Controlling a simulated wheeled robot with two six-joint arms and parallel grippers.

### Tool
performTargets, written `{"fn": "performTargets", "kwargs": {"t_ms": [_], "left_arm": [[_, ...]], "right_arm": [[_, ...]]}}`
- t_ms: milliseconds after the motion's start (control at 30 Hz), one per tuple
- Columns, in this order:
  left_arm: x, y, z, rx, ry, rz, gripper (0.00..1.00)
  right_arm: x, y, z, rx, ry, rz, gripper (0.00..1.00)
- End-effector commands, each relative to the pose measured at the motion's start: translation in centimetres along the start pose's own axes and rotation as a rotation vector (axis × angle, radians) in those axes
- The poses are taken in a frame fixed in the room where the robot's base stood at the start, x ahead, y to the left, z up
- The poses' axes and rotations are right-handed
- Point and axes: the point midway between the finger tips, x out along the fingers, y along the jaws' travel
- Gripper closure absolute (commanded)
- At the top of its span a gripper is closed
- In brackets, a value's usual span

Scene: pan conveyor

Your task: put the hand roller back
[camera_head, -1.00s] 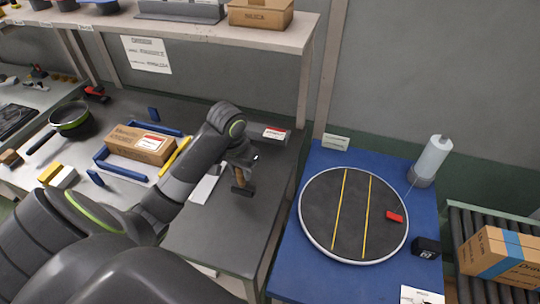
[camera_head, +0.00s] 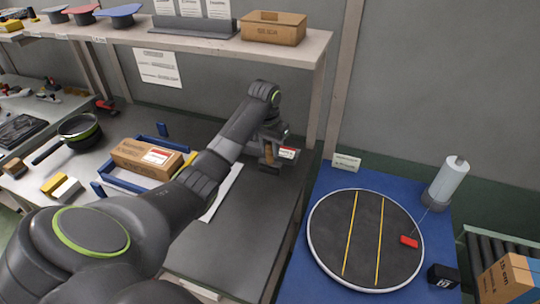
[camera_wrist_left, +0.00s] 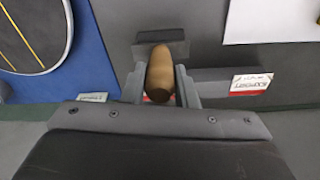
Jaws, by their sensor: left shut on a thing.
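The hand roller has a brown wooden handle (camera_wrist_left: 160,72) and a dark grey head (camera_wrist_left: 162,47). My left gripper (camera_head: 268,142) is shut on the handle, and in the left wrist view its two fingers (camera_wrist_left: 160,86) lie on either side of it. In the head view the roller (camera_head: 269,156) hangs handle up, low over the far right part of the grey bench. Whether its head touches the bench I cannot tell. A dark, low block with a red and white label (camera_head: 288,153) is right beside it; the same label (camera_wrist_left: 251,83) shows in the left wrist view. My right gripper is not in view.
A brown carton (camera_head: 147,158) sits between blue corner pieces on the bench. A shelf (camera_head: 200,47) and its post (camera_head: 314,105) stand above and right of my gripper. A round turntable (camera_head: 366,238) lies on the blue table at right. The bench front is clear.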

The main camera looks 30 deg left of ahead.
Motion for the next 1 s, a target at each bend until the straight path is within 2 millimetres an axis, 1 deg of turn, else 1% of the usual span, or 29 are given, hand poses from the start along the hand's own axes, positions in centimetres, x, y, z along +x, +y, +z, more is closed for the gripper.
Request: {"fn": "performTargets", "kwargs": {"t_ms": [67,200,300,700,733,867,900,1000], "left_arm": [[0.3,0.0,-0.1,0.0,-0.001,0.001,0.97],[2.1,0.0,0.2,0.0,-0.004,0.001,0.97],[3.2,0.0,0.3,0.0,-0.002,0.0,0.97],[3.8,0.0,0.4,0.0,0.0,0.0,0.97],[3.8,0.0,0.4,0.0,-0.001,0.0,0.71],[3.8,0.0,0.4,0.0,0.0,0.0,0.54],[3.8,0.0,0.4,0.0,0.0,0.0,0.52],[3.8,0.0,0.4,0.0,0.0,0.0,0.52]], "right_arm": [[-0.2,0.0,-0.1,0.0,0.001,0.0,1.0],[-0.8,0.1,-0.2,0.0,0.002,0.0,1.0],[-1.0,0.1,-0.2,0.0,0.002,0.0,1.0],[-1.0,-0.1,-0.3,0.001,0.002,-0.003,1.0],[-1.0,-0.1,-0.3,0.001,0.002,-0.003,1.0],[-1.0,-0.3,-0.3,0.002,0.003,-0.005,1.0],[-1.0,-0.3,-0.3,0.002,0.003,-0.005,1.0],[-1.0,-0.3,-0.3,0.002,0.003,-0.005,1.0]]}}
